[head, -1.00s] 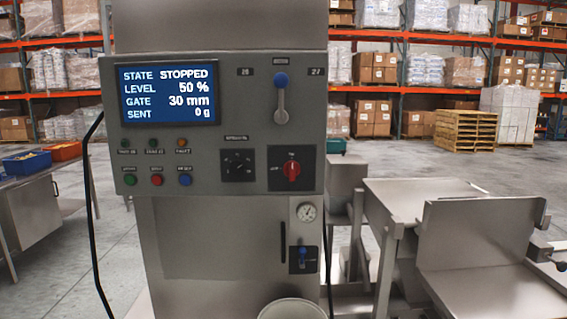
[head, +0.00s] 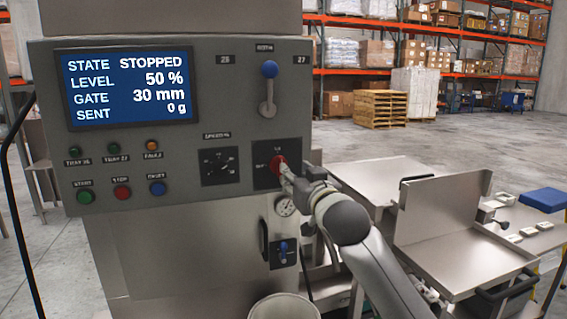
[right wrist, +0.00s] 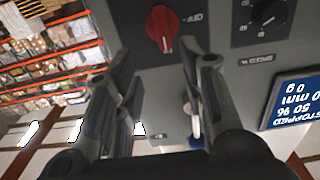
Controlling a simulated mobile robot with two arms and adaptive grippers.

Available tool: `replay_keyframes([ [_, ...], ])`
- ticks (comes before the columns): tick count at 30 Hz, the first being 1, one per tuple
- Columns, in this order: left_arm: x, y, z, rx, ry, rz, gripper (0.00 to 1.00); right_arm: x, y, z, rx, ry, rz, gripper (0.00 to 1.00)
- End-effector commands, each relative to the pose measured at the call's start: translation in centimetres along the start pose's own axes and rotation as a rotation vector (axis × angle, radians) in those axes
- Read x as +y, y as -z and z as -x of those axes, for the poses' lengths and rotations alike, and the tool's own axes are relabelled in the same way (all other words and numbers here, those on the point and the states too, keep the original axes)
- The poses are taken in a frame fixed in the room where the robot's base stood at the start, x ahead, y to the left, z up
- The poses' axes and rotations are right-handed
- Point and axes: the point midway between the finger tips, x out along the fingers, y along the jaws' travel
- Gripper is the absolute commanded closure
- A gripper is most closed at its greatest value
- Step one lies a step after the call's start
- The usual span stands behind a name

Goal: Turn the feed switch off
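The feed switch appears to be the red rotary knob (head: 278,163) on the lower right of the grey control panel (head: 225,125); small lettering, apparently OFF, lies to its left. In the right wrist view, which is turned nearly upside down, the red knob (right wrist: 161,26) has its white mark pointing to the picture's bottom, the panel's top side. My right gripper (head: 287,172) is in front of the knob and partly covers it. In the right wrist view its two fingers (right wrist: 168,62) are spread, with the knob beyond the gap and nothing held. My left gripper is out of view.
The screen (head: 128,88) reads STOPPED, level 50 %, gate 30 mm. A black dial (head: 219,166) is left of the knob and a blue-tipped lever (head: 268,95) above. A steel tray (head: 470,265) stands at right; a pale bucket (head: 285,308) is below.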

Motion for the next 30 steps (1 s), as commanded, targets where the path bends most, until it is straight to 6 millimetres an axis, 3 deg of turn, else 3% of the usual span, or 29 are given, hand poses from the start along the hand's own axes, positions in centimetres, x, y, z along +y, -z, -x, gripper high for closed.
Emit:
replay_keyframes([
  [5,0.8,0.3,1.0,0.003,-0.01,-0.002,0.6,-0.1,0.3,-2.6,-0.001,0.001,-0.001,0.62],
  [15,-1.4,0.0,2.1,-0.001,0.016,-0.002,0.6,-0.1,0.2,-6.7,0.0,0.0,0.0,0.62],
  [21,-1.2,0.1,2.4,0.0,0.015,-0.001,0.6,-0.1,0.1,-8.0,0.0,0.001,0.0,0.62],
  [30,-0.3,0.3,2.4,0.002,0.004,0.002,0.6,-0.1,0.0,-8.4,0.001,0.001,0.0,0.62],
])
